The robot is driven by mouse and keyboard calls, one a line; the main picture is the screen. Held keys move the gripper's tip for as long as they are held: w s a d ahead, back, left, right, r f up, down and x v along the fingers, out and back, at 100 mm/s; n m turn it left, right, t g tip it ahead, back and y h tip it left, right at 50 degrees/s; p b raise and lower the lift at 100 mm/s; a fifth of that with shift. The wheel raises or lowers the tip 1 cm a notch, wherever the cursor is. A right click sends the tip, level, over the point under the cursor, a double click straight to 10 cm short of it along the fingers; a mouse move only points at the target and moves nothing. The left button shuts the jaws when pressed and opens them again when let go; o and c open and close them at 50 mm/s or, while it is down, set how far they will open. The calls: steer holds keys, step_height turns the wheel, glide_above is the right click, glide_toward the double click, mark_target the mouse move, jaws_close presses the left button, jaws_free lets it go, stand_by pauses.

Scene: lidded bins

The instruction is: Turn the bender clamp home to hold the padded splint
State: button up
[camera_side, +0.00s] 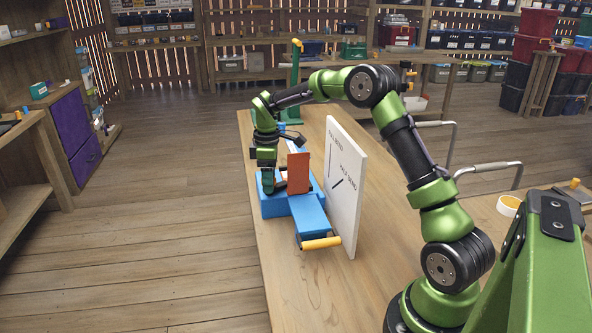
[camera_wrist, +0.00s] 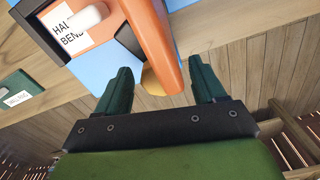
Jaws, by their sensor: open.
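A blue bender (camera_side: 308,218) stands on the bench, with a yellow handle (camera_side: 321,243) at its near end. An upright orange panel (camera_side: 298,174) stands on it; it looks like the splint, but I cannot be sure. My gripper (camera_side: 268,186) points down over the bender's left part, left of the panel. In the wrist view my gripper (camera_wrist: 161,80) is open, its two dark green fingers apart. A rounded yellow-orange piece (camera_wrist: 152,82), possibly the clamp knob, shows between the fingertips, partly covered by an orange edge (camera_wrist: 158,40). I cannot see contact.
A white board (camera_side: 346,185) marked with bend positions stands right of the bender. A green post (camera_side: 295,85) rises at the far end of the bench. A tape roll (camera_side: 509,205) lies at the right. The near bench top (camera_side: 300,290) is clear.

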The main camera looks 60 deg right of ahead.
steer(key=c, duration=1)
steer(key=m, duration=0.4)
steer(key=shift+m, duration=0.3)
steer(key=shift+c, duration=0.2)
steer(key=o, duration=1)
steer(key=shift+o, duration=0.2)
step_height(320, 180, up, 17)
